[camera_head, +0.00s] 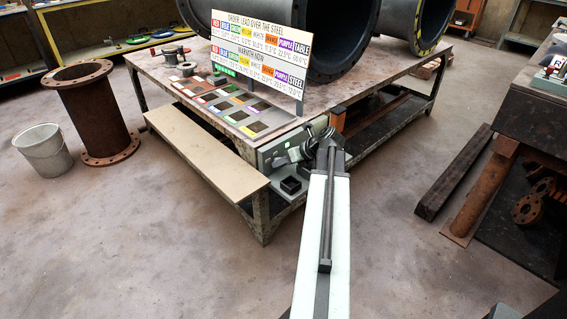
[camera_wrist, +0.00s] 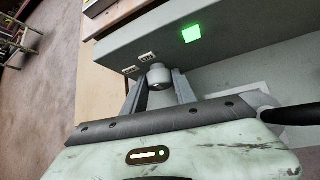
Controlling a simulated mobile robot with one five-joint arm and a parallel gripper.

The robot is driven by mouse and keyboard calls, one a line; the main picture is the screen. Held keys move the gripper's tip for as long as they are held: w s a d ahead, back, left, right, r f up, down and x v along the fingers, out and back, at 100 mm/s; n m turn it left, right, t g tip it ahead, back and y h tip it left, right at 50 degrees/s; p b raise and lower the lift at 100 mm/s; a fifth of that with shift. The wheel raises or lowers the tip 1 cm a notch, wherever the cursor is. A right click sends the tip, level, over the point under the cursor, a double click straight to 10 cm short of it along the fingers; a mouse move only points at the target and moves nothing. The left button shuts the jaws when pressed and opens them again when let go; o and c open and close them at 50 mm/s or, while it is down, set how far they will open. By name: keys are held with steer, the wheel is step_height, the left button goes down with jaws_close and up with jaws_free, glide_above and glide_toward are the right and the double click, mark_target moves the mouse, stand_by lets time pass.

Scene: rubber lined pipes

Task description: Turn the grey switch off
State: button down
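The grey switch (camera_wrist: 158,76) is a small rounded knob on the face of a grey box (camera_wrist: 240,50), in the wrist view. Two small labels (camera_wrist: 148,56) sit beside it, too small to read. A green square light (camera_wrist: 191,34) glows on the same face. My gripper (camera_wrist: 158,82) has its two fingers apart, one on each side of the knob. I cannot tell whether either finger touches it. In the head view my gripper (camera_head: 298,152) is at the grey box on the table's near corner, and the switch is hidden there.
The worktable (camera_head: 365,78) carries a sign board (camera_head: 258,45), coloured tiles (camera_head: 235,105) and large black pipes. A bench board (camera_head: 200,145) runs along its left side. A rusty flanged pipe (camera_head: 95,115) and a bucket (camera_head: 42,150) stand left. Floor in front is clear.

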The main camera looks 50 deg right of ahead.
steer(key=shift+a+n+h, duration=0.25)
steer(key=shift+n+h, duration=0.15)
steer(key=shift+h, duration=0.5)
steer(key=shift+a+n+h, duration=0.1)
steer(key=shift+n+h, duration=0.7)
steer(key=shift+h, duration=0.5)
steer(key=c, duration=1)
jaws_free()
